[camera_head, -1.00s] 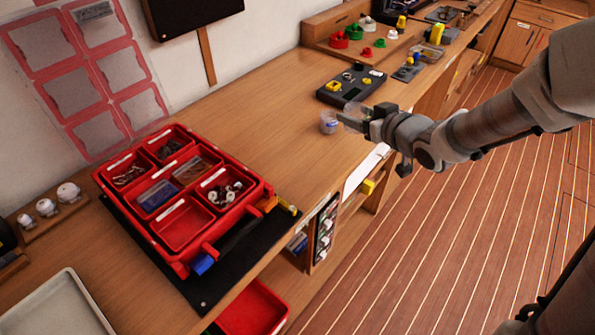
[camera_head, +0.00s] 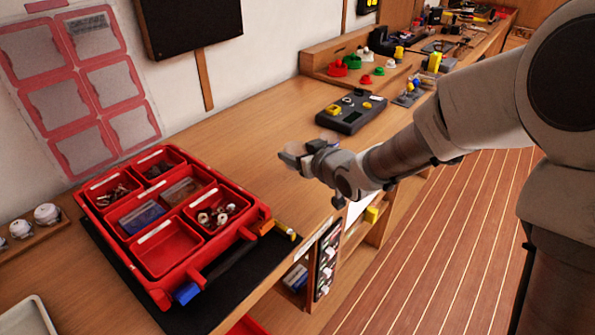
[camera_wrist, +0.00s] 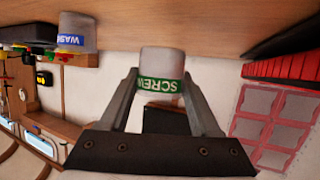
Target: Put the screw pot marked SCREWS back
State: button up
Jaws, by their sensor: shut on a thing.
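The screw pot (camera_wrist: 162,62), a pale grey cup with a green band lettered "SCREW…", is between my gripper's fingers in the wrist view. It appears upside down in that picture. My gripper (camera_wrist: 165,100) is shut on it. In the head view my gripper (camera_head: 292,157) is above the bench, right of the red case; the pot is hard to make out there. A second grey pot (camera_wrist: 77,32) with a blue band lettered "WAS…" stands on the bench, apart from the held one. It is not clear in the head view.
The red case (camera_head: 165,297) lies open on a black mat (camera_head: 225,300), with several filled compartments and an empty front one (camera_head: 166,248). A dark block (camera_head: 350,117) with small parts lies behind my gripper. Bench (camera_head: 255,125) between case and block is mostly clear.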

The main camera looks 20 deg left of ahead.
jog(key=shift+f+b, duration=0.6)
jog(key=shift+f, duration=1.35)
jog(key=shift+f, duration=0.15)
jog(key=o, duration=1.4)
